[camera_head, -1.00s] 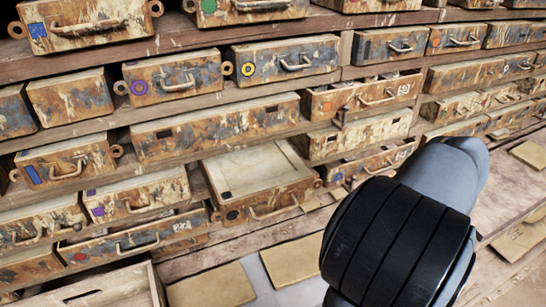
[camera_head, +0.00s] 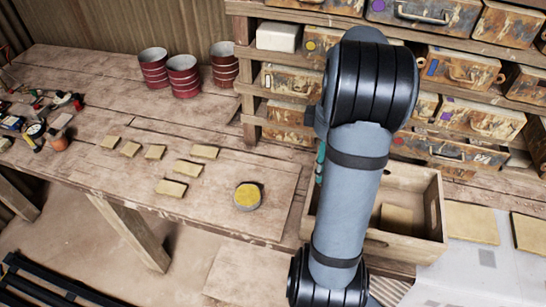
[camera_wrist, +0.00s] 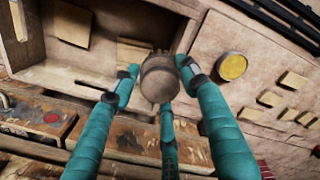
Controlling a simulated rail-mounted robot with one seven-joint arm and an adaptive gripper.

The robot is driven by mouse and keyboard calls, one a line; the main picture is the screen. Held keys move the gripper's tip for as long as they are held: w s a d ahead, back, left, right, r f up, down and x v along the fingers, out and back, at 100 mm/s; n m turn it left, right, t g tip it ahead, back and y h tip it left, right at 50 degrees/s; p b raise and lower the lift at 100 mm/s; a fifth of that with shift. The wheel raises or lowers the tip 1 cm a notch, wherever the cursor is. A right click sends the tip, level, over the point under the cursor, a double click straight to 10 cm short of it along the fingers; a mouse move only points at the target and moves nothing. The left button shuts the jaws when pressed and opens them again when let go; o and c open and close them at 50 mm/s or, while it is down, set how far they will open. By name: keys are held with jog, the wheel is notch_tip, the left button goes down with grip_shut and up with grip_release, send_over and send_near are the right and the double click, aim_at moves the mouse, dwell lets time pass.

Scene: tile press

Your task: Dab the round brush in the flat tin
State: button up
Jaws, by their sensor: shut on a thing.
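The flat tin (camera_head: 248,196), round with a yellow top, sits on the bench board left of my arm; it also shows in the wrist view (camera_wrist: 232,67). My gripper (camera_wrist: 158,85) has teal fingers, shut on a round grey-brown thing, which looks like the round brush (camera_wrist: 158,76) seen end-on. The fingers hold it from several sides. In the wrist view the tin is to the right of the held brush and apart from it. In the head view my arm hides most of the gripper and the brush; only a bit of teal shows.
A wooden box (camera_head: 415,247) with a tan tile in it stands by my arm. Several tan tiles (camera_head: 171,188) lie left of the tin. Red pots (camera_head: 184,75) stand at the back, with small tools at far left. Drawers (camera_head: 462,70) fill the right.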

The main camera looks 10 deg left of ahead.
jog(key=w+a+f+n+p, duration=0.15)
jog(key=a+f+n, duration=0.25)
jog(key=a+n, duration=0.5)
jog(key=a+f+n+p, duration=0.3)
jog(key=a+f+n, duration=0.15)
jog(key=a, duration=0.85)
jog(key=shift+n, duration=0.35)
jog(key=shift+w+d+f+b, duration=0.1)
jog(key=shift+w+f+b, duration=0.05)
jog(key=shift+f+b, duration=1.95)
jog(key=shift+f+b, duration=0.3)
jog(key=shift+f, duration=0.3)
notch_tip(320, 180, up, 7)
jog(key=p, duration=0.5)
